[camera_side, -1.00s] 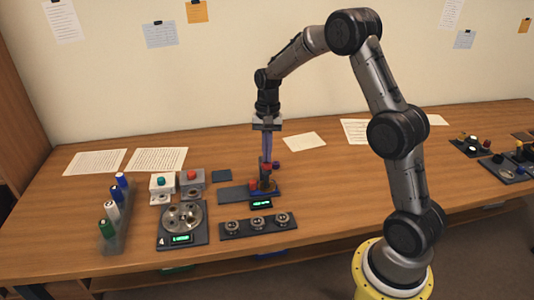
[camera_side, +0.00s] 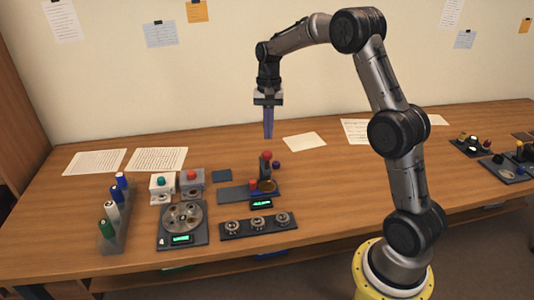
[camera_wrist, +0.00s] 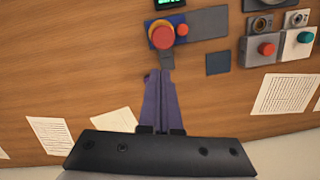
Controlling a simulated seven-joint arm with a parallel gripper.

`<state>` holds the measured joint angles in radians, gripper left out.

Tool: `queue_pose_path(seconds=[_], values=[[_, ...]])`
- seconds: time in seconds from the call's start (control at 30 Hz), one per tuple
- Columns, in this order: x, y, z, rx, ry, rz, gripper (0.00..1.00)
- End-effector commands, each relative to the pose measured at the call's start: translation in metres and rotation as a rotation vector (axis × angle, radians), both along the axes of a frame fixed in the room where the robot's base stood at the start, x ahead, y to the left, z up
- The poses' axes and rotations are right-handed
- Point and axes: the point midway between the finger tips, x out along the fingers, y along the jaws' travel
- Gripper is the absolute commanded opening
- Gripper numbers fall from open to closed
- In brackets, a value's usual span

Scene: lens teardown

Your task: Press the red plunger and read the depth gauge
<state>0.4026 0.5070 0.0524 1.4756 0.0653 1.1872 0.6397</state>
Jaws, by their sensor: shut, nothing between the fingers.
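The depth gauge stands on a dark blue base (camera_wrist: 159,24) near the middle of the table. A post topped by a red knob (camera_side: 266,156) rises from it, and the knob shows large in the wrist view (camera_wrist: 162,36). A smaller red button (camera_side: 253,185) sits low beside the post; it also shows in the wrist view (camera_wrist: 182,30). The gauge's green display (camera_side: 261,204) is lit, but its digits are too small to read; it is cut off in the wrist view (camera_wrist: 168,2). My gripper (camera_side: 268,136) is shut and empty, pointing down above the red knob, apart from it.
A dark plate with several metal rings (camera_side: 258,225) lies in front of the gauge. To the left are a scale with a round dish (camera_side: 183,215), two button boxes (camera_side: 191,179) and a rack of bottles (camera_side: 116,215). A small dark ball (camera_side: 276,165) sits behind the gauge.

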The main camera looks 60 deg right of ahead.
Motion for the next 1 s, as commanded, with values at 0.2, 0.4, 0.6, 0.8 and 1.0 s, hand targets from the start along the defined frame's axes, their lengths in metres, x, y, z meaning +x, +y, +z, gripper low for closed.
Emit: queue_pose_path(seconds=[0.2,0.4,0.6,0.8,1.0], values=[[0.003,-0.005,0.046,-0.002,-0.003,-0.001,0.00],[0.004,-0.007,0.071,-0.001,0.000,-0.001,0.00],[0.004,-0.007,0.078,0.000,0.001,-0.001,0.00],[0.004,-0.007,0.078,0.000,0.001,-0.001,0.00],[-0.001,-0.006,0.078,-0.009,0.001,0.067,0.00]])
